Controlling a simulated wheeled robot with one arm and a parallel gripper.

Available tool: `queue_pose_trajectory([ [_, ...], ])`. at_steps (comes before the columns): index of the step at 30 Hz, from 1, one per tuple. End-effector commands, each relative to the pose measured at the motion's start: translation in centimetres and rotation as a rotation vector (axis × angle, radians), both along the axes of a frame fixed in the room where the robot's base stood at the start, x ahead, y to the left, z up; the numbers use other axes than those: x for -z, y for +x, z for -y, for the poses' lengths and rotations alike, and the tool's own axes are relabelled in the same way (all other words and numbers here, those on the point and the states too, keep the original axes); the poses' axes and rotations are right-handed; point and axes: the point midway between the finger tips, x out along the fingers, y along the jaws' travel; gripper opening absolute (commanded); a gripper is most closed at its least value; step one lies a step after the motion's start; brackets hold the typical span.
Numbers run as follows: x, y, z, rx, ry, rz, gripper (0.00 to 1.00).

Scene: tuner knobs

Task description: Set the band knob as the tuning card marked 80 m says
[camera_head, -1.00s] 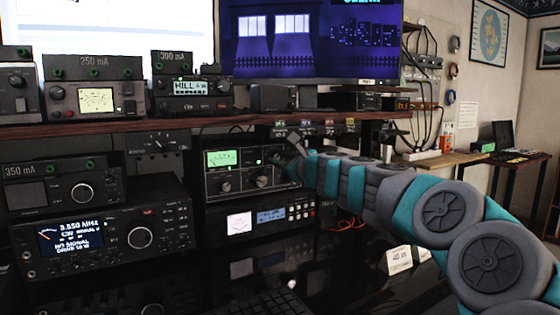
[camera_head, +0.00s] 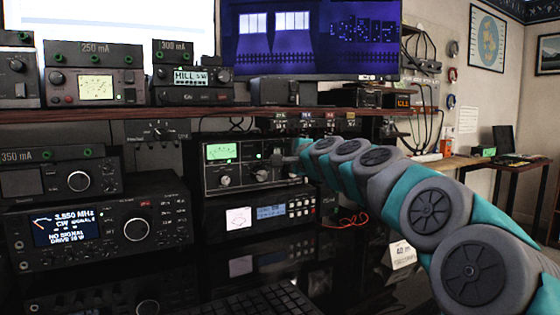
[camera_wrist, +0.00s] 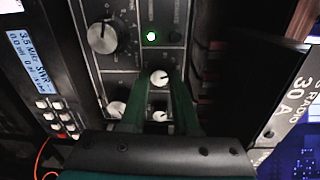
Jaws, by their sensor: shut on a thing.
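The tuner (camera_head: 236,180) is a dark box with a lit green meter, a green lamp and two large knobs on its front in the head view. My gripper (camera_head: 290,160) is at the right part of its front and hides what is there. In the wrist view my gripper (camera_wrist: 160,84) has its green fingers on both sides of a small light-faced knob (camera_wrist: 160,77), shut on it. I cannot read a label that says whether this is the band knob. A large black knob (camera_wrist: 102,38) is beside it. A white card (camera_head: 402,255) at lower right seems to read 40 m.
Small tags (camera_head: 306,118) hang along the shelf edge (camera_head: 150,113) above the tuner. A meter box (camera_head: 265,215) sits under the tuner. A black box (camera_wrist: 265,85) stands close beside the fingers.

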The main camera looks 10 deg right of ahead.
Motion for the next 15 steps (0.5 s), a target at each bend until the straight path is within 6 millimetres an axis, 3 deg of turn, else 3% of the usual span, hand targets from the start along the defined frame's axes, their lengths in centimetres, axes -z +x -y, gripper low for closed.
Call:
queue_pose_trajectory([
  [15, 0.81, 0.03, -0.19, -0.002, -0.469, 0.150, 0.00],
])
